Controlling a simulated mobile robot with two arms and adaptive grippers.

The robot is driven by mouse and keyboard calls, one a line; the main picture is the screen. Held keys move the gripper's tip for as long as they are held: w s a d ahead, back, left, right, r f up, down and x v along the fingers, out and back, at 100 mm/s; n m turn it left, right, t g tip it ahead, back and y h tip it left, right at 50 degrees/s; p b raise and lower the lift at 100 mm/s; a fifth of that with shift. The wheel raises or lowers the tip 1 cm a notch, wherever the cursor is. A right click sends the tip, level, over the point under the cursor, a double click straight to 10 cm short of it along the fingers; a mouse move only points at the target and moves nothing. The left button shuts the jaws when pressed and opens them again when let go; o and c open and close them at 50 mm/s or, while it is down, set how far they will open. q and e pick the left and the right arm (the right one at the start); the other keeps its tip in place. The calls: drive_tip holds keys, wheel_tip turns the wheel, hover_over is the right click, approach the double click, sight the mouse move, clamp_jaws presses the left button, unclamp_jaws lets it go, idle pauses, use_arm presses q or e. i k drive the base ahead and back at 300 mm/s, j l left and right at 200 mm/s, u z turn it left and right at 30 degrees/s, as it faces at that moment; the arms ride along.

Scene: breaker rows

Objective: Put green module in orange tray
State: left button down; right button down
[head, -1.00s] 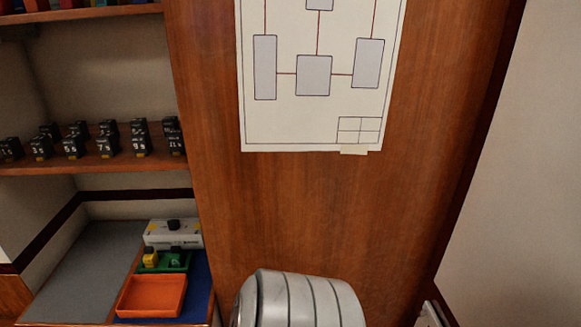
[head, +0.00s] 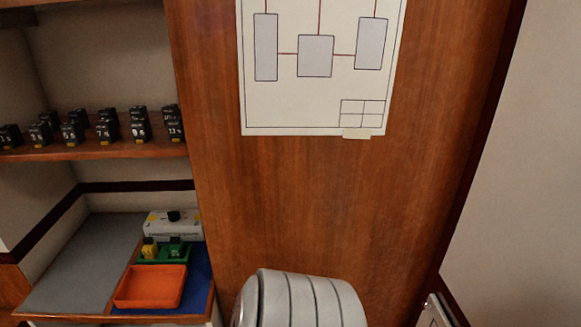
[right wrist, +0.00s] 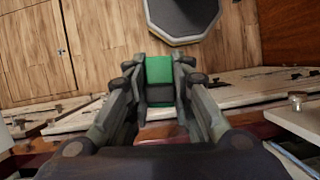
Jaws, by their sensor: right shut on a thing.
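In the right wrist view, my right gripper (right wrist: 159,68) is shut on the green module (right wrist: 159,70), a block with a green top and a dark lower part between the fingers. The empty orange tray (head: 150,303) is in the head view at the lower left, on the counter, near its front edge. Neither gripper shows in the head view, so the distance from the held module to the tray cannot be told. My left gripper is in no view.
Behind the orange tray, a green tray (head: 163,260) holds a yellow module (head: 149,248) and a dark green one (head: 176,247). A white device (head: 160,226) stands behind it. A grey mat (head: 75,265) lies left, clear. Black modules (head: 72,132) line the shelf above. A wooden panel is right.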

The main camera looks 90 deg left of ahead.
sight(153, 286)
drive_tip(key=k+u, duration=0.1)
drive_tip(key=u, duration=0.25)
drive_tip(key=k+j+u, duration=0.1)
drive_tip(key=u, duration=0.3)
drive_tip(key=k+j+u, duration=0.1)
drive_tip(key=u, duration=3.25)
